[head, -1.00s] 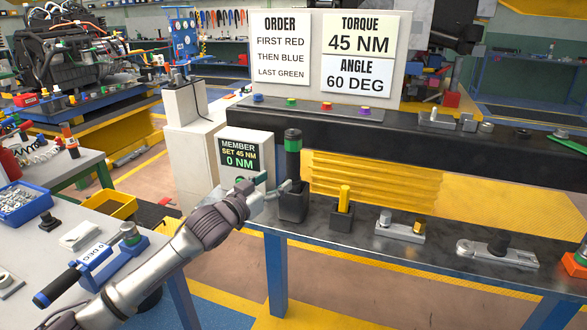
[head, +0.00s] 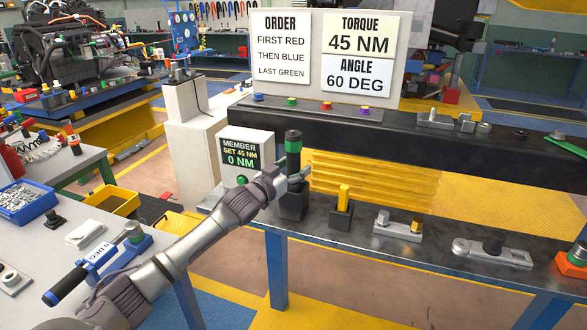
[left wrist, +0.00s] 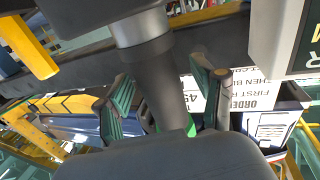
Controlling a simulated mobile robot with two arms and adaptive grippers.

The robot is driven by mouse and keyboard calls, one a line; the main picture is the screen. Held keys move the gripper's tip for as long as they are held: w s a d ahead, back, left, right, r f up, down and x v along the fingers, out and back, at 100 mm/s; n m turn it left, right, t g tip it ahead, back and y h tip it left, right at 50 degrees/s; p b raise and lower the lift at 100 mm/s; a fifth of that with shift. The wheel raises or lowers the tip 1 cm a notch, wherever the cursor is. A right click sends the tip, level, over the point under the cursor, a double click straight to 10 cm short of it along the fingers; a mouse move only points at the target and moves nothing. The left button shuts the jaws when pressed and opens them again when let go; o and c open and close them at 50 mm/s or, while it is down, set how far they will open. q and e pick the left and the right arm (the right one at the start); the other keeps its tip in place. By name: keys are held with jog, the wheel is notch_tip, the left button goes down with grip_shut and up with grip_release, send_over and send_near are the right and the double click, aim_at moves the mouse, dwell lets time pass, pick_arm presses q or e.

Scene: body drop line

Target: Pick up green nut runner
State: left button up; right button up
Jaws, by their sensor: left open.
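The green nut runner (head: 293,146) is a dark upright tool with a green band near its top. It stands in a dark block holder (head: 292,206) at the left end of the workbench. My left gripper (head: 296,176) is at the tool's body, above the holder and below the green band. In the left wrist view, the dark body of the nut runner (left wrist: 163,82) lies between the two spread fingers of my left gripper (left wrist: 162,102). The fingers look apart from it, and the jaws are open. Part of the tool is hidden by the gripper. My right gripper is out of view.
A white torque display box (head: 246,150) stands just left of the tool. A yellow post in a dark block (head: 342,205) stands close on the right. Behind is a long black beam (head: 420,143) with coloured buttons. More parts stand along the bench (head: 375,245).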

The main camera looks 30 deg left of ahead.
aim_at(293, 132)
pick_arm(q)
grip_shut()
jog(key=shift+r, duration=0.15)
jog(key=shift+r, duration=0.95)
notch_tip(293, 132, up, 16)
jog(key=shift+r+b, duration=0.1)
jog(key=shift+b, duration=1.05)
jog(key=c, duration=0.8)
grip_release()
grip_shut()
